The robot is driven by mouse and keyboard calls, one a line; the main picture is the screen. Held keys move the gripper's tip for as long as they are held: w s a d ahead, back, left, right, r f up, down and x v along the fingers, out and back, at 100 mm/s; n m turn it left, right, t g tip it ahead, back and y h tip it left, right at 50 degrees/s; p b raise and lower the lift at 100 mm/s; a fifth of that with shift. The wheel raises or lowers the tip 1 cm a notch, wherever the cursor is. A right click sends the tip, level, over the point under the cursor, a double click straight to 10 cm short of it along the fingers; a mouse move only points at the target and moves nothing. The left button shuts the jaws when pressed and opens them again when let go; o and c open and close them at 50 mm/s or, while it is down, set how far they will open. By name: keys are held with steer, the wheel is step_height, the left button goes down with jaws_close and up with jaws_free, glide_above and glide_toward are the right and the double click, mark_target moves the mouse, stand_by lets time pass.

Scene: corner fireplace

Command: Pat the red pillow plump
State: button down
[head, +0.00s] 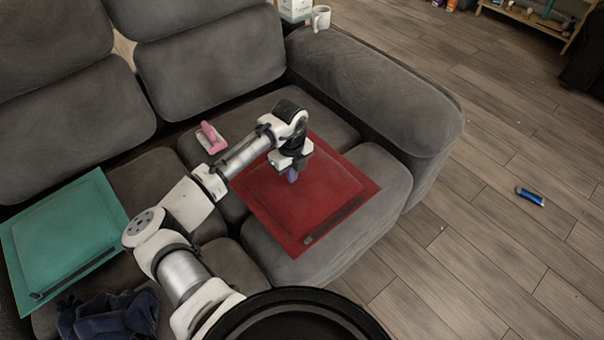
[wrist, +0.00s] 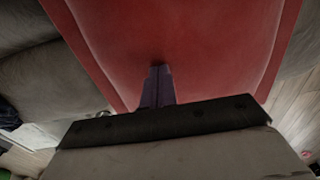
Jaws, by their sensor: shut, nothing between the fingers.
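The red pillow (head: 335,195) lies flat on the right seat of the grey sofa, with a dark strip along its front edge. It fills the upper middle of the wrist view (wrist: 190,35). My gripper (head: 293,178) points down over the middle of the pillow. Its fingers are shut with nothing between them, and in the wrist view the fingertips (wrist: 158,70) are against or just above the red cloth; I cannot tell if they touch. My arm hides the pillow's upper left part in the head view.
A teal pillow (head: 65,240) and a dark blue cloth (head: 108,315) lie on the sofa's left side. A pink-handled brush (head: 211,137) lies behind the red pillow. A white mug (head: 321,18) stands beyond the armrest (head: 375,85). A blue can (head: 530,197) lies on the open floor at right.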

mark_target(302, 173)
steer(key=shift+w+d+r+p, duration=1.1)
steer(key=shift+d+r+p, duration=0.1)
steer(key=shift+d+r, duration=0.2)
steer(key=shift+f, duration=0.15)
steer(key=shift+f+b, duration=0.8)
steer(key=shift+f, duration=0.5)
steer(key=shift+r, duration=0.1)
steer(key=shift+w+d+r+p, duration=0.55)
steer(key=shift+d+r, duration=0.1)
steer(key=shift+d, duration=0.1)
steer(key=shift+w+d+r+p, duration=0.5)
steer(key=shift+w+d+r, duration=0.05)
steer(key=shift+d+r, duration=0.15)
steer(key=shift+f, duration=0.1)
